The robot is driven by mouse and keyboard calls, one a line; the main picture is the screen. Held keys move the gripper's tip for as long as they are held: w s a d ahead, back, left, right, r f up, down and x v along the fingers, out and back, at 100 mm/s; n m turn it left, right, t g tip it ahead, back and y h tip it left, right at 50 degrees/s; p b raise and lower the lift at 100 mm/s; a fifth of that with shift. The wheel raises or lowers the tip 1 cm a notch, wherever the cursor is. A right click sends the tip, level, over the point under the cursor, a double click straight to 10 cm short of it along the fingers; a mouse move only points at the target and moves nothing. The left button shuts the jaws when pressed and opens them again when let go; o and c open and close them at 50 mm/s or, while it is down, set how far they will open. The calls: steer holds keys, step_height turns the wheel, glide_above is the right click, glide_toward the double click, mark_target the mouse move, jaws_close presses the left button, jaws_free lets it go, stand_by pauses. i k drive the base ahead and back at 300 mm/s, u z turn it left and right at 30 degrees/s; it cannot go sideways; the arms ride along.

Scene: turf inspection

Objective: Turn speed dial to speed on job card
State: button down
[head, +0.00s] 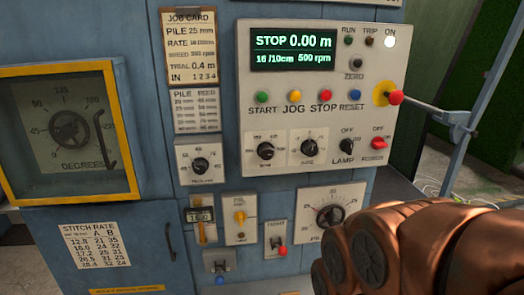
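The job card (190,72) is on the blue cabinet at upper left. It reads PILE 25 mm and TRIAL 0.4 m; its speed line ends in rpm, but the number is too blurred to read surely. The display (293,50) reads STOP 0.00 m, 16 /10cm and 500 rpm. Below the button row are two black knobs, a left knob (265,150) and a right knob (308,147). Their labels are too small to tell which is the speed dial. My copper-coloured arm fills the lower right; my gripper is out of view.
A red button (396,97) on a yellow base sticks out at the panel's right. A LAMP switch (347,146) and red switch (378,143) sit below. A lever rod projects at right.

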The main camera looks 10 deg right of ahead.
mark_target(265, 150)
steer(key=z, duration=1.5)
steer(key=k, duration=1.4)
steer(key=u, duration=2)
steer(key=i, duration=0.5)
